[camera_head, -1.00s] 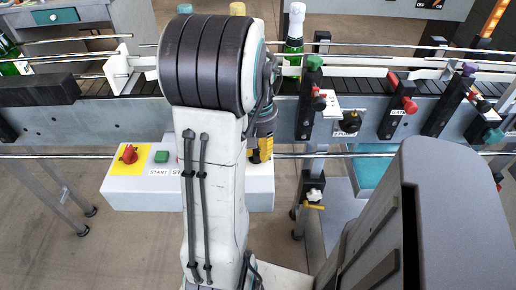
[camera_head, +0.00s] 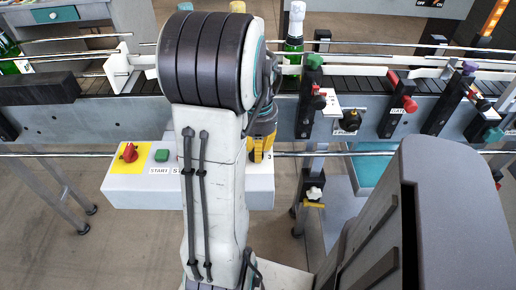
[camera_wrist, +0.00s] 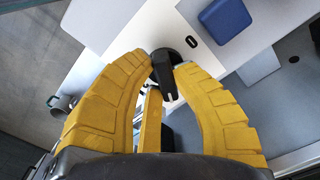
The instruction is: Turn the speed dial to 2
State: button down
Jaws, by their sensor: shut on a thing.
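The speed dial is a black knob (camera_wrist: 164,68) with a white pointer mark, in the wrist view. It sits between the yellow fingertips of my gripper (camera_wrist: 166,64), which is shut on it. The dial stands on the white control box (camera_head: 135,192), in front of the conveyor. In the head view my arm hides the dial; the yellow fingers (camera_head: 261,149) reach down at the box's right part. A printed "3" shows beside them. The other dial numbers are hidden or unreadable, so I cannot tell which one the pointer is at.
A red knob (camera_head: 129,153) on a yellow plate and a green START button (camera_head: 161,156) are on the box's left part. Behind runs the conveyor with a rail and a green bottle (camera_head: 293,45). A black knob (camera_head: 350,121) is on the conveyor side.

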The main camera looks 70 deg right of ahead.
jog(key=shift+f, duration=0.1)
dwell(0.3)
jog(key=c, duration=1)
grip_release()
notch_tip(320, 180, up, 12)
jog(key=shift+r, duration=0.1)
dwell(0.5)
